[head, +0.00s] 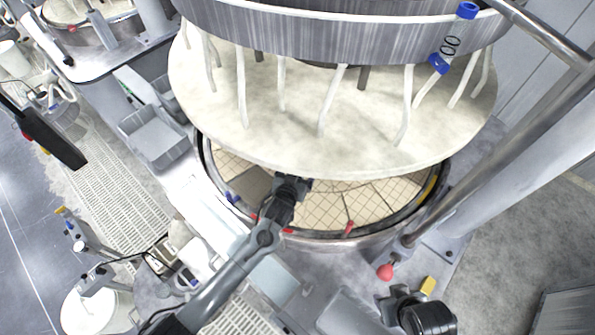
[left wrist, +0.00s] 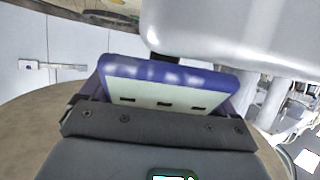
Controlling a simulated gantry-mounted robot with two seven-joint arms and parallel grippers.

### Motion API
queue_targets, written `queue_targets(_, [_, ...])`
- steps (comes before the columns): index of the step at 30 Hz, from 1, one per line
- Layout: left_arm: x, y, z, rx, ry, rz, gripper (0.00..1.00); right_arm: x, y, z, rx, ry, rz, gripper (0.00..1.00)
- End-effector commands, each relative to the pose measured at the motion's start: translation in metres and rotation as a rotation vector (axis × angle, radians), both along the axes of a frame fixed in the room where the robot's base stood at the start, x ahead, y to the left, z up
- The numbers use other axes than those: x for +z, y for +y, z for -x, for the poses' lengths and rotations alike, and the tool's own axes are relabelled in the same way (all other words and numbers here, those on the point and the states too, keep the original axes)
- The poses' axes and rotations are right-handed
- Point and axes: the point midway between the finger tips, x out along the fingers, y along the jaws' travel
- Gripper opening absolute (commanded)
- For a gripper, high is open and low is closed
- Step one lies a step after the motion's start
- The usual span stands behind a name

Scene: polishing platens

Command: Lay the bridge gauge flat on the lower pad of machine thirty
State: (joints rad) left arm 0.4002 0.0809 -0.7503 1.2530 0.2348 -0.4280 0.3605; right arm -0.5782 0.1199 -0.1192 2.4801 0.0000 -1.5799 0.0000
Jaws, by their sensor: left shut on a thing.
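The lower pad (head: 325,203) is a tan disc with grid lines, partly hidden under the raised upper platen (head: 330,140). My left gripper (head: 291,187) is over the near part of the pad, close to the upper platen's front edge. In the left wrist view it is shut on a blue-violet piece with a pale slotted face (left wrist: 165,88), which I take to be the bridge gauge. In the head view I cannot make out the gauge or whether it touches the pad. A dark part, apparently my right gripper (head: 402,294), shows at the bottom right; its fingers are unclear.
A rim (head: 345,240) with red and blue pieces circles the pad. A slanting steel post (head: 500,130) stands to the right, with a red knob (head: 385,272) near its foot. Grey bins (head: 155,135) are at left. A large pale smooth body (left wrist: 235,35) is close in the left wrist view.

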Motion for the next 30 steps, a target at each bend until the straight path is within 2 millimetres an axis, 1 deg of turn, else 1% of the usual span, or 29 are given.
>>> queue_targets(2, [0.0, 0.0, -0.001, 0.0, -0.004, 0.002, 0.34, -0.001, 0.001, 0.001, 0.0, 0.002, -0.001, 0.43])
queue_targets(8, [-0.007, 0.0, -0.001, 0.0, -0.004, 0.001, 0.34, -0.006, 0.002, 0.002, 0.0, 0.005, -0.003, 0.43])
queue_targets(14, [-0.019, 0.0, -0.001, 0.0, -0.004, 0.001, 0.34, -0.012, 0.002, 0.002, -0.001, 0.005, -0.005, 0.43])
queue_targets(22, [-0.042, 0.0, -0.001, 0.0, -0.005, 0.001, 0.34, -0.032, 0.002, 0.002, -0.001, 0.005, -0.005, 0.43])
queue_targets(30, [-0.054, -0.001, -0.001, 0.0, -0.003, 0.003, 0.34, -0.041, 0.0, 0.001, 0.003, 0.004, 0.002, 0.43])
